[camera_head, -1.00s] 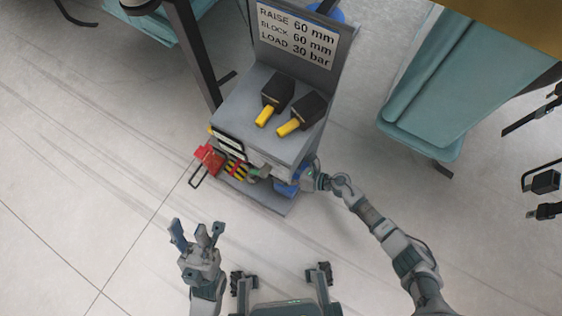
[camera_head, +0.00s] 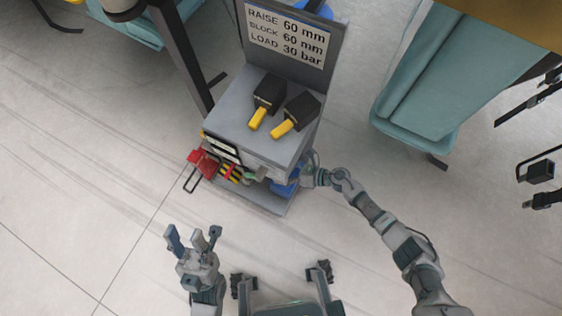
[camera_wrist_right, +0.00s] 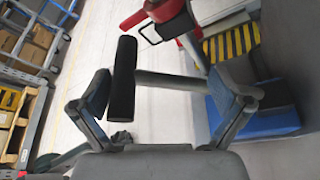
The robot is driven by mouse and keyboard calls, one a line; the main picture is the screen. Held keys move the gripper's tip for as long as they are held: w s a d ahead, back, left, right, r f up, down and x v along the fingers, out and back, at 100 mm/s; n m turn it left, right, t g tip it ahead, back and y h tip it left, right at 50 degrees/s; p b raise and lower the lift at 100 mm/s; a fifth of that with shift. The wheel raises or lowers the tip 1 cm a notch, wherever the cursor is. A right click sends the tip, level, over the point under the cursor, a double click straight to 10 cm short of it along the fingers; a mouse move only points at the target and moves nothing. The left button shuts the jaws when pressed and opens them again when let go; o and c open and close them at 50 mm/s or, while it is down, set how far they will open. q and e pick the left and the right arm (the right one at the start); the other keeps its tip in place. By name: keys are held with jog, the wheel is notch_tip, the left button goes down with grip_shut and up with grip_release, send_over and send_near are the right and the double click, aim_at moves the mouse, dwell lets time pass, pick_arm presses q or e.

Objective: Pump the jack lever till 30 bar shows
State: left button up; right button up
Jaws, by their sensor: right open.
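The lever shows in the right wrist view as a grey bar (camera_wrist_right: 170,81) with a black grip (camera_wrist_right: 122,85). My right gripper (camera_wrist_right: 163,92) is open, with the lever across the space between its fingers; contact is unclear. In the head view my right arm reaches the cart's lower right side, where its gripper is mostly hidden under the top. A blue base (camera_wrist_right: 258,122) shows beside the right finger. A white panel (camera_head: 222,147) is on the cart's front; no pressure reading is legible. My left gripper (camera_head: 193,238) is open and empty, over the floor.
The grey cart (camera_head: 240,108) carries two black blocks with yellow handles (camera_head: 258,118) and a RAISE/BLOCK/LOAD sign (camera_head: 287,38). A red part (camera_head: 204,163) and yellow-black stripes (camera_wrist_right: 230,42) sit low at the front. Teal seats (camera_head: 415,105) stand right. Floor near my left gripper is clear.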

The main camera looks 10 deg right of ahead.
jog(key=v, duration=1.2)
jog(key=shift+f, duration=0.15)
